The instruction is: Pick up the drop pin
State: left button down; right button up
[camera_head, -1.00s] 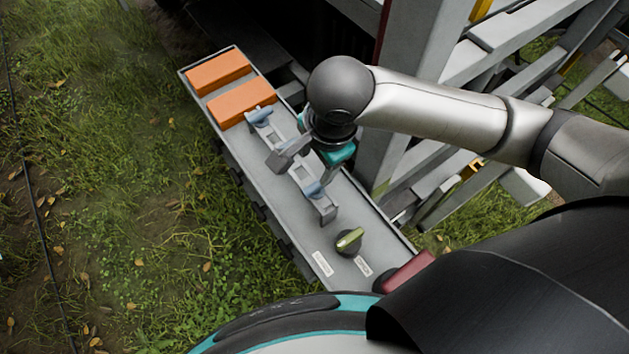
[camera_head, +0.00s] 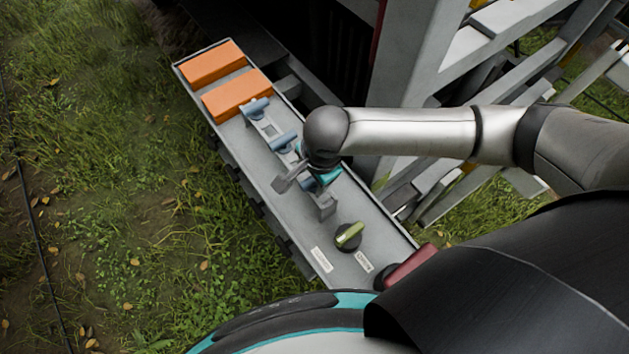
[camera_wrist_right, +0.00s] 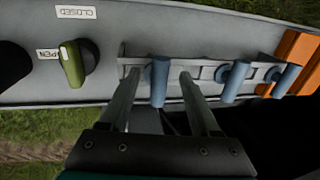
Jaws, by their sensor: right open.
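Three blue-grey pins sit in a grey rack on the long metal tray. In the right wrist view, one pin (camera_wrist_right: 160,82) stands between the two fingers of my right gripper (camera_wrist_right: 160,74), which is open, with a gap visible on both sides. The middle pin (camera_wrist_right: 235,82) and the far pin (camera_wrist_right: 287,80) are to its right. In the head view, the far pin (camera_head: 257,108) and middle pin (camera_head: 283,142) show clear. The nearest pin (camera_head: 311,185) is partly hidden by my right gripper (camera_head: 300,178). My left gripper is out of view.
The tray (camera_head: 238,150) also holds two orange blocks (camera_head: 236,95) at its far end and a green-handled knob (camera_head: 349,236) with labels at its near end. A red part (camera_head: 410,267) is beside the near end. Grey metal framework (camera_head: 415,85) stands right of the tray; grass lies left.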

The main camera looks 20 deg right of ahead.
grip_shut()
dwell(0.5)
